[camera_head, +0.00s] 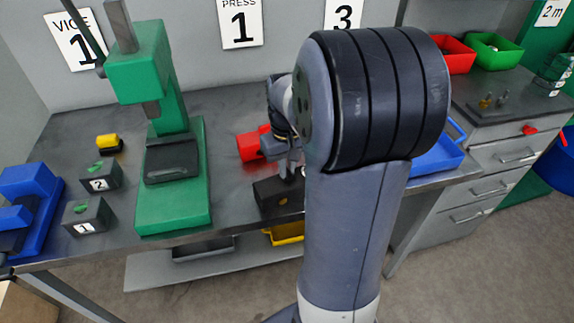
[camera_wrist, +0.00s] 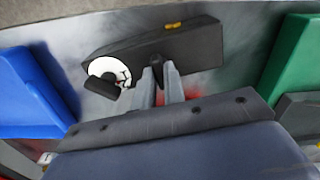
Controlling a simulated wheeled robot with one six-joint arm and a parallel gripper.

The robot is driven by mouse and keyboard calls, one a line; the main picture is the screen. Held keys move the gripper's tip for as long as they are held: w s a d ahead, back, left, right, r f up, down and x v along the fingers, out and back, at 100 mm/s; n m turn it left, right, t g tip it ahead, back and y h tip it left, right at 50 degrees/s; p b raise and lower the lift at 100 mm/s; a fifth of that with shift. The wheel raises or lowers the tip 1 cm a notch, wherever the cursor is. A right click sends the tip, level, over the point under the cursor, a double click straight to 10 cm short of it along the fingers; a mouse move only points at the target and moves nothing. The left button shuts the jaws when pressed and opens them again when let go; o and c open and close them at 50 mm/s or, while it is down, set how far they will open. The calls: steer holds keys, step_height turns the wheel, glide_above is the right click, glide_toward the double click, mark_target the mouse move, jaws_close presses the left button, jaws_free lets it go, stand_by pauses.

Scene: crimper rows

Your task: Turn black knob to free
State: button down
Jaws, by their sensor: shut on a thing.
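A dark box-shaped unit (camera_head: 275,200) stands at the front of the bench, right of the green press. In the wrist view the box (camera_wrist: 198,52) lies across the upper middle. A white disc (camera_wrist: 105,68) with dark marks and a short black piece across it sits at its left end. My gripper (camera_head: 291,168) is over the box with its fingers pointing down. In the wrist view its fingertips (camera_wrist: 158,70) are shut on a small black knob (camera_wrist: 157,60) at the box. The fingers hide most of the knob, and its pointing direction cannot be told.
The green press (camera_head: 165,130) stands left. A red item (camera_head: 248,146) lies behind the box. A blue tray (camera_head: 440,155) stands right, partly behind my arm. Numbered dark blocks (camera_head: 98,178) and a blue vice (camera_head: 28,200) stand at far left.

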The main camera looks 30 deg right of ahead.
steer(key=c, duration=1.5)
jaws_free()
step_height(320, 180, up, 11)
steer(key=shift+f, duration=0.1)
steer(key=shift+f, duration=0.1)
step_height(320, 180, down, 11)
steer(key=shift+r, duration=0.1)
steer(key=shift+m, duration=1.1)
steer(key=shift+r, duration=0.1)
